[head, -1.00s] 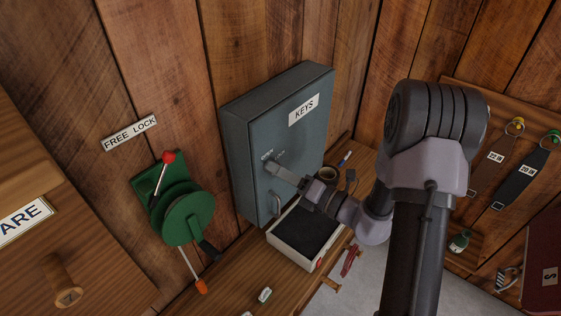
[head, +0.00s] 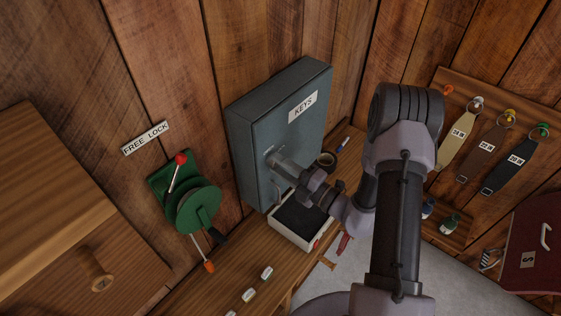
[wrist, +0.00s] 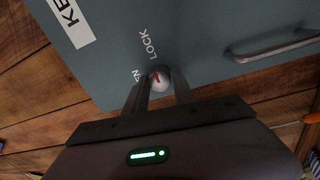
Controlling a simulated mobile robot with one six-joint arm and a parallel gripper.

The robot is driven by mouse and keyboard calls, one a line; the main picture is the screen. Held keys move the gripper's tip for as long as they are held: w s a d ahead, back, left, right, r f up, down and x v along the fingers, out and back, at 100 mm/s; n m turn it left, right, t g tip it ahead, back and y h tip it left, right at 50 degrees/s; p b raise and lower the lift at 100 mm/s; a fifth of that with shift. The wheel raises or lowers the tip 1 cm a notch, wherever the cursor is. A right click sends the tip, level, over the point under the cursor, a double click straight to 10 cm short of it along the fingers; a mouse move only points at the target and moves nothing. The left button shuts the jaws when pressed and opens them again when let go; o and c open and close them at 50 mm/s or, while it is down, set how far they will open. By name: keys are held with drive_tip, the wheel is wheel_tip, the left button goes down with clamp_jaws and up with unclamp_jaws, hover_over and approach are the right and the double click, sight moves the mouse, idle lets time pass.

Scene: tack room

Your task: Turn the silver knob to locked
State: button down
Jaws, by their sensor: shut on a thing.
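The silver knob (wrist: 160,79) is on the front of a grey-blue key cabinet (head: 252,118). It carries a red mark, which in the wrist view leans up and left, toward the printed labels. The word LOCK (wrist: 147,45) is readable above the knob there; only the end of the other label (wrist: 136,75) shows. My gripper (wrist: 161,84) is shut on the knob, one finger on each side. In the head view my gripper (head: 277,163) reaches the cabinet front from the right and covers most of the knob and labels.
A cabinet handle (head: 277,196) is just below my gripper. An open tray (head: 289,239) stands on the bench underneath. A green winch with a red-tipped lever (head: 192,208) is on the wall at left. Straps hang at right.

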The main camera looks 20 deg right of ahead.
drive_tip(key=shift+m, duration=0.3)
drive_tip(key=c, duration=1)
unclamp_jaws()
drive_tip(key=shift+c, duration=0.2)
drive_tip(key=v, duration=1.7)
drive_tip(key=shift+s, duration=0.2)
drive_tip(key=shift+d, duration=0.15)
